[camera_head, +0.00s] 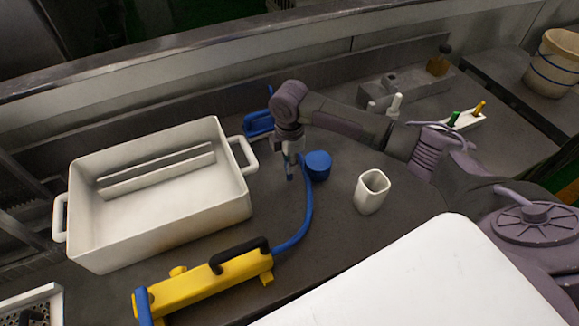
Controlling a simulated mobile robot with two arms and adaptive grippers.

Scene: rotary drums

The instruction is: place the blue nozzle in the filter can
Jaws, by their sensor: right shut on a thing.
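My right gripper (290,175) points down over the dark counter, between the white basin and a round blue piece (318,165). It is shut on the blue nozzle at the upper end of the blue hose (306,215); the fingers hide much of this end. The hose curves down to a yellow unit with a black handle (216,276). A white, open-topped cup (372,190), which looks like the filter can, stands upright to the right of the gripper, apart from it. I see nothing inside it. My left gripper is not in view.
A large white basin (212,186) with handles fills the left of the counter. A blue object (258,124) lies behind it. A small white holder (463,122) with green and yellow pieces stands at the back right. A bucket (553,65) stands at the far right.

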